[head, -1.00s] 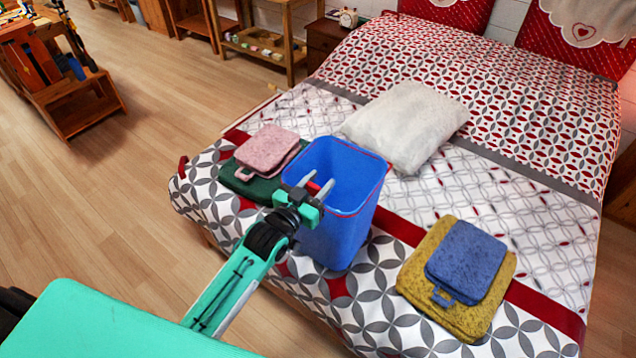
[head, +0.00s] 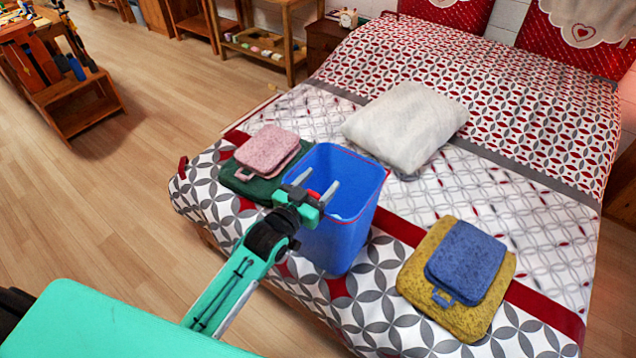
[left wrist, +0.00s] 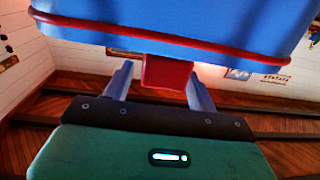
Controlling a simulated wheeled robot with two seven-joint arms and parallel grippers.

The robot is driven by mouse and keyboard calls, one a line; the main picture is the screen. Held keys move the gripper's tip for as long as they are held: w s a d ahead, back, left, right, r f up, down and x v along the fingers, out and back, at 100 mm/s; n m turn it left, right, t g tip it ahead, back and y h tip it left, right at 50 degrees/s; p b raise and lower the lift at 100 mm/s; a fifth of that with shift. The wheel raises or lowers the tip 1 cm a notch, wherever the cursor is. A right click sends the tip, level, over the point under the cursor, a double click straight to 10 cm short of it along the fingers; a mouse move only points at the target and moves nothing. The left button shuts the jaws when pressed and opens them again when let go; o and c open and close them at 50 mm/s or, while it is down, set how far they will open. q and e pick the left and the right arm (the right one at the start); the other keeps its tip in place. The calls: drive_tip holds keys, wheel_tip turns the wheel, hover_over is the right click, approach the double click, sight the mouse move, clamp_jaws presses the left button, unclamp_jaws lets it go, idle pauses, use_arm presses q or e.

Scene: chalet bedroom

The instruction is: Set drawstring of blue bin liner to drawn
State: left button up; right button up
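The blue bin liner (head: 345,238) stands upright on the bed as an open-topped blue bin shape. A thin red drawstring (left wrist: 150,32) runs round it near the rim. A red pull tab (left wrist: 167,72) sticks out from the drawstring; it also shows in the head view (head: 313,194). My left gripper (head: 317,184) is at the liner's near-left rim. Its two grey fingers are apart, one on each side of the tab, with gaps visible in the left wrist view (left wrist: 160,82). My right gripper is not in view.
A pink folded cloth (head: 268,149) on a green one (head: 240,184) lies left of the liner. A white cushion (head: 408,125) is behind it. A blue cloth (head: 467,262) on a yellow one (head: 420,275) lies to the right.

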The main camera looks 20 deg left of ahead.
use_arm(q)
drive_tip(key=shift+s, duration=0.1)
drive_tip(key=b+v, duration=0.3)
drive_tip(key=v, duration=1)
drive_tip(key=shift+s+a, duration=0.15)
drive_tip(key=shift+s, duration=0.15)
drive_tip(key=shift+f, duration=0.15)
